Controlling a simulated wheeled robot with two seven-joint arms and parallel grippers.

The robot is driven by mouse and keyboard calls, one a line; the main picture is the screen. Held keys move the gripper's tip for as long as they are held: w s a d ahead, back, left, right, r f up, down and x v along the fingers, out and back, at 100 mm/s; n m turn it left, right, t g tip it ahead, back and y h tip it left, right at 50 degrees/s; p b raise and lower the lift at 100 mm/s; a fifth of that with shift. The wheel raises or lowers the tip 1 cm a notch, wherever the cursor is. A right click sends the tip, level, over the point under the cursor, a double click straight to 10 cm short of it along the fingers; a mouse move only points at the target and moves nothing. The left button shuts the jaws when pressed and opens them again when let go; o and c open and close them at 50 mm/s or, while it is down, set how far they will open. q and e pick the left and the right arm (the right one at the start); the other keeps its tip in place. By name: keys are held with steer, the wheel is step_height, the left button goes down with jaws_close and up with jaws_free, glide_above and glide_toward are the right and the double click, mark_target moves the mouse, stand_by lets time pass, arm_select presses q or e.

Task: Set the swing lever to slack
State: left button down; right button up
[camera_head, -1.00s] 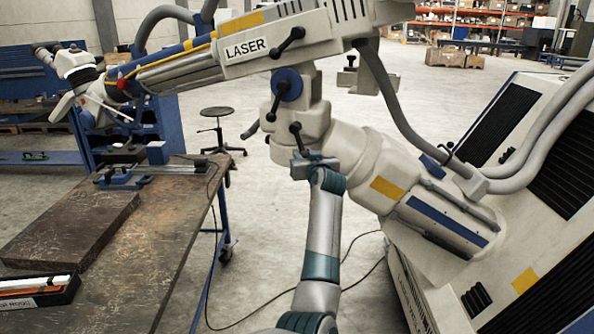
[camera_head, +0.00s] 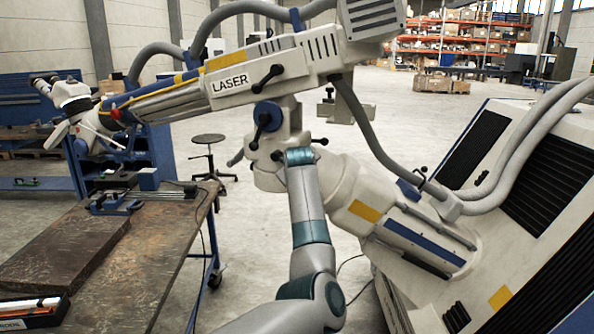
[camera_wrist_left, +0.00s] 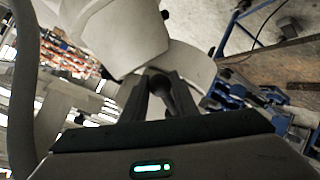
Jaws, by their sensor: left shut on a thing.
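The swing lever is a black ball-ended handle on the cream joint of the microscope arm. In the head view one dark ball end (camera_head: 322,141) shows just right of my left gripper (camera_head: 298,156), and another dark end shows to its left. The middle of the lever is hidden behind my gripper. In the left wrist view the dark fingers of my left gripper (camera_wrist_left: 163,85) are closed around the dark lever handle (camera_wrist_left: 160,82), against the cream housing (camera_wrist_left: 125,35). My right gripper is not in view.
A second black lever (camera_head: 262,127) sits on the blue knob just above left, and a third (camera_head: 267,76) is beside the LASER label. A hanging grey hose (camera_head: 365,125) runs to the right. A workbench (camera_head: 150,255) stands at left and a stool (camera_head: 208,140) behind.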

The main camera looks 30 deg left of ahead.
arm_select(q)
steer(key=shift+r+n, duration=0.3)
steer(key=shift+r, duration=0.3)
steer(key=shift+w, duration=0.1)
steer(key=c, duration=1.4)
jaws_free()
steer(key=shift+c, duration=0.2)
steer(key=shift+d+f+h, duration=0.1)
steer(key=shift+f+h, duration=0.05)
steer(key=shift+h, duration=0.15)
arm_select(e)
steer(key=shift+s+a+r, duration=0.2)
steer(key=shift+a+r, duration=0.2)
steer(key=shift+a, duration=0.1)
arm_select(q)
steer(key=shift+v, duration=0.75)
steer(key=b+v, duration=0.5)
steer(key=v, duration=1)
steer(key=shift+s+d+b, duration=0.25)
steer(key=shift+s+b, duration=0.1)
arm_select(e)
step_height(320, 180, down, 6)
